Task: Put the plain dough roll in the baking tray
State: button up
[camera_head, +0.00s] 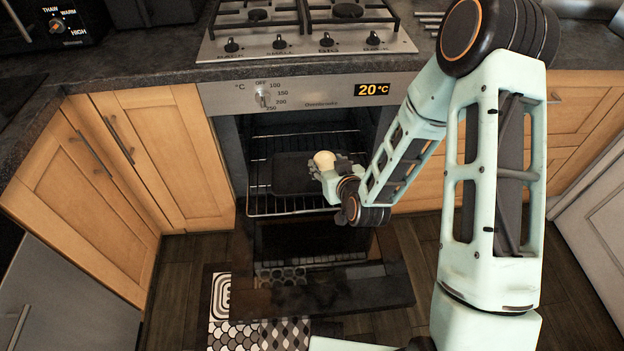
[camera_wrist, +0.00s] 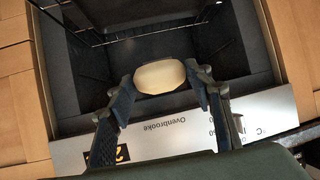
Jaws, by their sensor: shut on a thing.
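The plain dough roll (camera_head: 325,159) is pale and oval. My gripper (camera_head: 335,170) is shut on it at the mouth of the open oven. In the wrist view the roll (camera_wrist: 160,76) sits between the two dark fingertips (camera_wrist: 163,83), with the oven's inside beyond it. The dark baking tray (camera_head: 290,174) lies on the oven's wire rack, just left of and behind my gripper in the head view. My gripper hides part of the tray's right side. I cannot tell how far above the tray the roll is.
The oven door (camera_head: 325,292) is folded down in front. The wire rack (camera_head: 270,205) spans the cavity. The control panel (camera_head: 310,93) and the hob (camera_head: 310,28) are above. Wooden cabinets (camera_head: 170,150) flank the oven. A patterned mat (camera_head: 240,318) lies on the floor.

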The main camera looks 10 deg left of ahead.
notch_tip(320, 180, down, 4)
jog(key=s+a+r, duration=0.1)
jog(key=s+a, duration=0.1)
jog(key=b, duration=0.4)
send_over(296, 179)
jog(key=f, duration=1)
jog(key=shift+s+d, duration=0.2)
jog(key=shift+s, duration=0.15)
jog(key=shift+w+a+f, duration=0.1)
jog(key=shift+w+f, duration=0.05)
jog(key=shift+f, duration=0.15)
jog(key=shift+w+f+b, duration=0.1)
jog(key=shift+f+b, duration=0.2)
jog(key=shift+f, duration=1.15)
jog(key=shift+f, duration=0.2)
jog(key=o, duration=1.2)
jog(key=shift+c, duration=0.2)
